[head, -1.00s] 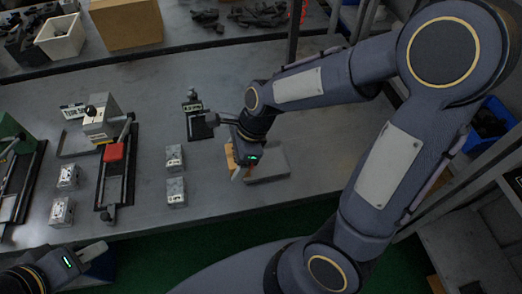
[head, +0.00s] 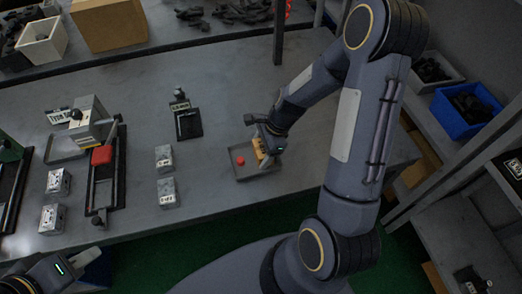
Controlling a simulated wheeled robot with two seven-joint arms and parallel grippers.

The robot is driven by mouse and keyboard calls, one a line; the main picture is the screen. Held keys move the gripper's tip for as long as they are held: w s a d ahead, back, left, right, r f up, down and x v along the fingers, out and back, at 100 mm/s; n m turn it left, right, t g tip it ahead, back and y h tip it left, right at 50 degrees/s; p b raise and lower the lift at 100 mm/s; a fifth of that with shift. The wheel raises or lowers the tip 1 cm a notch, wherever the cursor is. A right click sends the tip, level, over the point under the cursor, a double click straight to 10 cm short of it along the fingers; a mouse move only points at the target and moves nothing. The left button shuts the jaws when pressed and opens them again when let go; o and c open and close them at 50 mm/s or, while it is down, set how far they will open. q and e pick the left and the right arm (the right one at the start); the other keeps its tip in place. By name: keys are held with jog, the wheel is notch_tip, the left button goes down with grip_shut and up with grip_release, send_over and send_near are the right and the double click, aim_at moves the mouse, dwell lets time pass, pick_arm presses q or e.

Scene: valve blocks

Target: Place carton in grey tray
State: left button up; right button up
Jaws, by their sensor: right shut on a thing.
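The carton (head: 259,149) is a small orange-yellow box. My right gripper (head: 262,156) is shut on it and holds it over the right part of the grey tray (head: 242,177). I cannot tell whether its lower end touches the tray floor. The tray is shallow and lies near the table's front edge, its right side partly hidden by the gripper. A red ball (head: 240,160) is in the tray, left of the carton.
Two small grey blocks (head: 164,158) (head: 167,192) stand left of the tray. A black stand (head: 186,122) is behind them. A blue bin (head: 468,110) is on the right shelf. Bare table lies behind the tray.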

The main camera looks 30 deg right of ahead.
jog(key=shift+f, duration=0.2)
jog(key=shift+f, duration=0.1)
jog(key=shift+f, duration=0.15)
jog(key=o, duration=0.7)
jog(key=shift+o, duration=0.2)
